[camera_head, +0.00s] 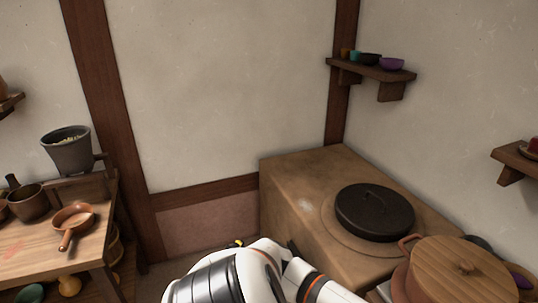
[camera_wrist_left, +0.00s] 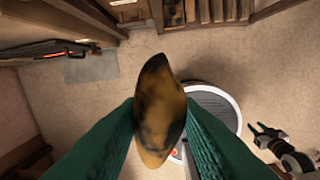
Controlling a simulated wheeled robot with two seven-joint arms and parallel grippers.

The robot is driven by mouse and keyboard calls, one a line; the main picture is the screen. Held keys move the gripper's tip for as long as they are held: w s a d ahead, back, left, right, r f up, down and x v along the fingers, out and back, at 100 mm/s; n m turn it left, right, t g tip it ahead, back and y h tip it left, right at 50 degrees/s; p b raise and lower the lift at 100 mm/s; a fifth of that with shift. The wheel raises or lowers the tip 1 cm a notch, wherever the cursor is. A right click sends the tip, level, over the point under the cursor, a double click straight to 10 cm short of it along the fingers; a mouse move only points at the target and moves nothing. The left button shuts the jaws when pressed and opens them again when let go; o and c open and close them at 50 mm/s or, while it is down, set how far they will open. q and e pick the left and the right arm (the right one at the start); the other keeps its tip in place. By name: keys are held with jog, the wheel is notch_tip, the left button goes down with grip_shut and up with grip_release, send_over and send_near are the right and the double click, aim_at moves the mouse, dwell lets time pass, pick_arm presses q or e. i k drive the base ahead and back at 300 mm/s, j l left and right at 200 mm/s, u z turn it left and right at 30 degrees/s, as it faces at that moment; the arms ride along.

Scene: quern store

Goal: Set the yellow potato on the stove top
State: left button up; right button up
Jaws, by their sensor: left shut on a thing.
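The yellow potato (camera_wrist_left: 160,95), mottled yellow-brown with dark patches, is held between the green fingers of my left gripper (camera_wrist_left: 160,125) in the left wrist view. Floor shows beneath it. In the head view my left arm crosses the bottom middle, in front of the stove; its gripper cannot be made out there. The stove (camera_head: 300,205) is a brown clay block in the corner, with a black round lidded piece (camera_head: 375,210) on its top. My right gripper (camera_wrist_left: 266,130) shows small at the right of the wrist view, its fingers apart and empty.
A wooden-lidded pot (camera_head: 455,270) stands at the front right, close to the stove. A wooden table (camera_head: 30,250) with pans is at the left. A wall shelf (camera_head: 365,70) holds small bowls above the stove. The stove top's left part is bare.

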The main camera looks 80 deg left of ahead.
aim_at(302, 190)
jog(key=j+u, duration=0.15)
jog(key=j, duration=0.25)
jog(key=i+j+u, duration=0.15)
jog(key=j, duration=0.2)
jog(key=i+j+u, duration=0.15)
jog(key=j, duration=0.25)
jog(key=j+u, duration=0.15)
jog(key=j, duration=0.2)
jog(key=i+j+u, duration=0.15)
jog(key=j, duration=0.2)
jog(key=i+j+u, duration=0.15)
jog(key=j, duration=0.2)
jog(key=i+j, duration=0.15)
jog(key=j, duration=0.15)
jog(key=i+j, duration=0.35)
jog(key=j, duration=0.25)
